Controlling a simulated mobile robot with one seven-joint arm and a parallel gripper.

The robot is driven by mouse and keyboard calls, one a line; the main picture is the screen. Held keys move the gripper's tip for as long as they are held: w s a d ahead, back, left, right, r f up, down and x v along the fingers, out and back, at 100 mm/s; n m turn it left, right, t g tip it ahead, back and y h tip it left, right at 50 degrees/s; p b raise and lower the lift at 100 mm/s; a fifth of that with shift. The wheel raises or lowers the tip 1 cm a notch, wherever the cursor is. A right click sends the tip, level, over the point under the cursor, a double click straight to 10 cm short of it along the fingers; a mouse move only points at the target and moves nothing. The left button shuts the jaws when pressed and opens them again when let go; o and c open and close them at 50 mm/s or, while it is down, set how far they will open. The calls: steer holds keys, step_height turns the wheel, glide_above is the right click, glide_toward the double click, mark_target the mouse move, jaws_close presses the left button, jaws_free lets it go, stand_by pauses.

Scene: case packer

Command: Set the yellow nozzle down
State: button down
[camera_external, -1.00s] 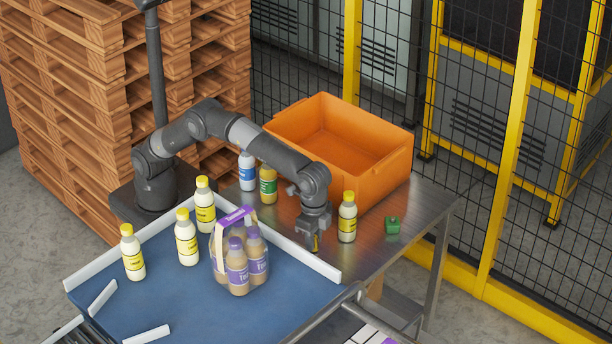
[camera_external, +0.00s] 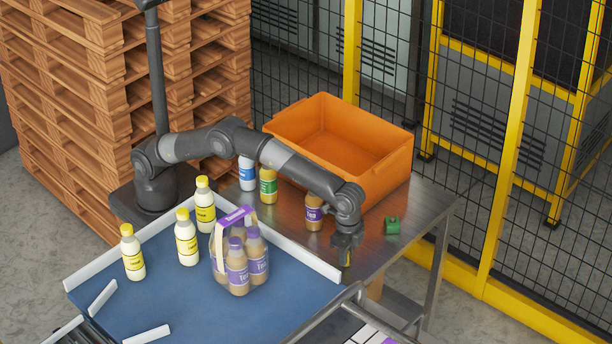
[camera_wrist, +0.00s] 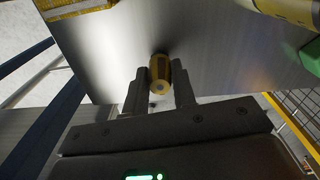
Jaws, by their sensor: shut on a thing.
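The yellow nozzle (camera_wrist: 160,72) is a small, short cylinder held between the two fingers of my gripper (camera_wrist: 158,88) in the wrist view. In the external view my gripper (camera_external: 346,256) points down over the right part of the metal table (camera_external: 405,215), near its front edge. The nozzle shows there as a small yellow patch (camera_external: 347,258) between the fingers. I cannot tell whether it touches the tabletop or hangs just above it.
A green block (camera_external: 392,225) lies right of my gripper. A purple-labelled bottle (camera_external: 314,213) stands to the left. The orange crate (camera_external: 385,183) is behind. Several bottles and a bottle carrier (camera_external: 235,215) are on the blue surface (camera_external: 190,300). Bare metal surrounds the gripper.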

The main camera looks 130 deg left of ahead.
steer(key=c, duration=1.2)
jaws_free()
steer(key=shift+f, duration=0.1)
step_height(320, 180, up, 12)
steer(key=s+d+r+t, duration=0.2)
steer(key=s+d+r, duration=0.2)
steer(key=s+r, duration=0.7)
steer(key=s+d+r+t, duration=0.1)
steer(key=s+d+r, duration=0.1)
steer(key=s, duration=0.4)
steer(key=s+d+r, duration=0.1)
steer(key=s+r, duration=0.2)
steer(key=s, duration=0.3)
steer(key=s+d+f+t, duration=0.1)
steer(key=s+f, duration=0.3)
steer(key=s, duration=0.5)
steer(key=s+d+f+m, duration=0.1)
steer(key=s+f, duration=0.3)
steer(key=s, duration=0.5)
steer(key=s+d+f+t, duration=0.1)
steer(key=s+f, duration=0.4)
steer(key=s, duration=0.5)
steer(key=shift+d+m+t, duration=0.3)
steer(key=shift+d+m, duration=0.1)
steer(key=shift+d, duration=0.1)
